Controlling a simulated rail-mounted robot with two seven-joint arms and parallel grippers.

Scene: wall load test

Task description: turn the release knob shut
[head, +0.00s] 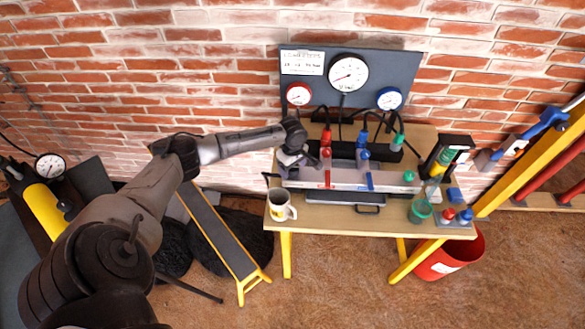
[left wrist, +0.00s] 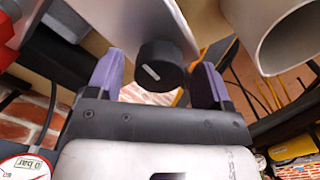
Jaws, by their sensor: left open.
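The release knob (left wrist: 158,65), a black round knob with a white mark line, shows in the left wrist view on the end of a pale grey body (left wrist: 140,18). My left gripper (left wrist: 157,78) is open, with one purple finger on each side of the knob in the picture. A gap shows between the knob and each finger; I cannot tell how deep the knob sits between them. In the head view my left gripper (head: 289,160) is at the left end of the grey pump unit (head: 340,177) on the table, and it hides the knob. My right gripper is not in view.
A mug (head: 279,206) stands on the table (head: 320,222) just in front of my left gripper. A gauge panel (head: 395,70) stands at the back. A red bucket (head: 450,258) is on the floor at right.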

